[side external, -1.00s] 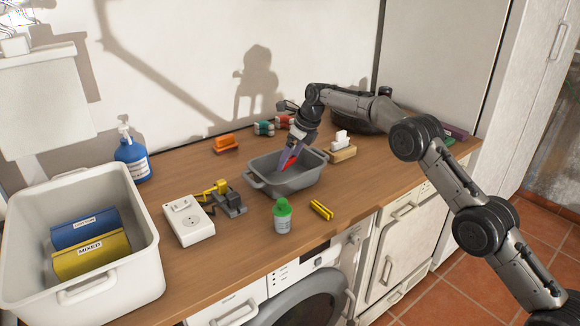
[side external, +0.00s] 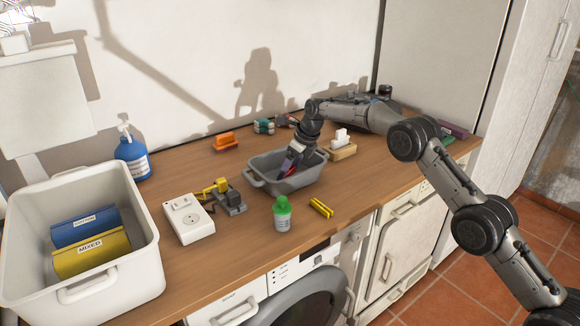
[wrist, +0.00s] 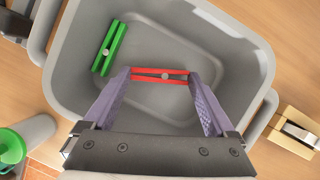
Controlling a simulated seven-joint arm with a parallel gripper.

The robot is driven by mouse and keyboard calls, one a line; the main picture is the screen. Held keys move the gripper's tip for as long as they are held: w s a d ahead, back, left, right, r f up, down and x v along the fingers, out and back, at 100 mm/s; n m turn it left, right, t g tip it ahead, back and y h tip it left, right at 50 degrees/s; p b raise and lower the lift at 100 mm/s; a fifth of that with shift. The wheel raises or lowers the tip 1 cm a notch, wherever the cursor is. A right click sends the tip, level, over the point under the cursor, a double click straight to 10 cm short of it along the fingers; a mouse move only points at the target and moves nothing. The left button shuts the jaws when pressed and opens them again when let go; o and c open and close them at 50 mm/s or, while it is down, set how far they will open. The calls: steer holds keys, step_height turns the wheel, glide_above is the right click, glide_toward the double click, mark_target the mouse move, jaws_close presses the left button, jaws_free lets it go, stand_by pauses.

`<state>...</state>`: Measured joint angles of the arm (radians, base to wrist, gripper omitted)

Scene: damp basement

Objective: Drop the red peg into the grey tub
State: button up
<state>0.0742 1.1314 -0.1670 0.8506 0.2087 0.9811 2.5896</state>
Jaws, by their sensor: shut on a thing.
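The grey tub (side external: 257,180) stands on the wooden counter near the middle of the side view, and its wall (wrist: 70,85) surrounds most of the wrist view. My gripper (side external: 286,168) points down inside the tub. In the wrist view my gripper (wrist: 161,77) is shut on the red peg (wrist: 150,75), which lies crosswise between the fingertips, over the tub floor. I cannot tell whether the peg touches the floor. A green peg (wrist: 109,48) lies in the tub, left of the red one. In the side view the fingers and tub wall mostly hide the red peg.
A white bin (side external: 148,275) is far left.

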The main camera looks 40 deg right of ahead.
steer(key=o, duration=1)
steer(key=shift+c, duration=0.2)
steer(key=shift+r, duration=0.1)
steer(key=shift+r, duration=0.25)
steer(key=v, duration=1.2)
steer(key=shift+r, duration=0.35)
